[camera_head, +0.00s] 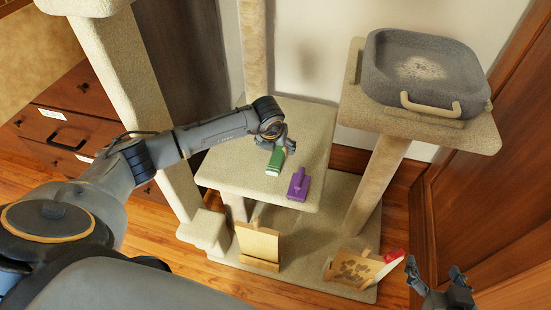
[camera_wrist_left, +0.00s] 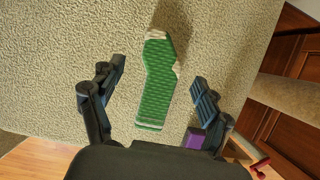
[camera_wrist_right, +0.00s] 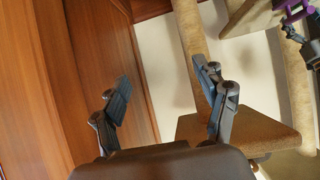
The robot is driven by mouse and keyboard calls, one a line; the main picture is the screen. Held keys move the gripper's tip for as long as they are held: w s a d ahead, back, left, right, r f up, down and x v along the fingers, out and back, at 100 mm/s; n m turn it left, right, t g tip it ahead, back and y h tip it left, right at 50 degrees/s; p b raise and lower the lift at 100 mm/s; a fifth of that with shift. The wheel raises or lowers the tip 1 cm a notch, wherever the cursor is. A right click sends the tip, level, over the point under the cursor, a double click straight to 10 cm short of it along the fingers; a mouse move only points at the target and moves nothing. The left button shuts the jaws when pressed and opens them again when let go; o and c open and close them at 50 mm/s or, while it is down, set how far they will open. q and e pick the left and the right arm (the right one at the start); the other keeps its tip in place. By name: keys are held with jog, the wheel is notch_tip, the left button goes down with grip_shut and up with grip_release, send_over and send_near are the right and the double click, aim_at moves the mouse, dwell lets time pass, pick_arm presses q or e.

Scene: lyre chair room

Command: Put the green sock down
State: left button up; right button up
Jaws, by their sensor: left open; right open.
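The green sock (camera_head: 275,161) is at the carpeted middle platform (camera_head: 226,168) of the cat tree. In the left wrist view the green sock (camera_wrist_left: 156,88) lies between the spread fingers of my left gripper (camera_wrist_left: 152,86), with visible gaps on both sides. In the head view my left gripper (camera_head: 273,141) is open just above the sock's far end and hides part of it. Whether the sock rests fully on the carpet is hard to tell. My right gripper (camera_head: 437,277) is open and empty at the lower right; it also shows in the right wrist view (camera_wrist_right: 164,85).
A purple object (camera_head: 299,184) sits on the platform beside the sock. A grey basin (camera_head: 420,68) stands on the higher right platform. Below are a wooden stand (camera_head: 258,243) and a wooden piece with a red part (camera_head: 358,268). A wooden door (camera_head: 490,180) is at the right.

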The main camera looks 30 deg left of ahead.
pick_arm(q)
jog(key=shift+x, duration=0.85)
pick_arm(e)
jog(key=shift+w+a+r+t+y, duration=0.2)
jog(key=shift+w+r+t, duration=0.2)
jog(key=shift+r, duration=0.15)
jog(key=shift+w+a+r+t+y, duration=0.1)
jog(key=shift+w+a+r+t, duration=0.05)
jog(key=shift+w+r+t, duration=0.35)
pick_arm(q)
jog(key=shift+f, duration=0.1)
pick_arm(e)
jog(key=shift+a+r, duration=0.1)
jog(key=shift+r, duration=0.25)
pick_arm(q)
jog(key=shift+b, duration=0.3)
pick_arm(e)
jog(key=shift+w+r, duration=0.25)
pick_arm(q)
jog(key=shift+f, duration=0.15)
pick_arm(e)
jog(key=shift+w+a+r+t, duration=0.1)
jog(key=shift+a+r+t, duration=0.05)
jog(key=shift+r+t, duration=0.15)
pick_arm(q)
jog(key=shift+c, duration=0.2)
jog(key=c, duration=1)
jog(key=shift+c, duration=0.7)
pick_arm(e)
jog(key=shift+f, duration=0.1)
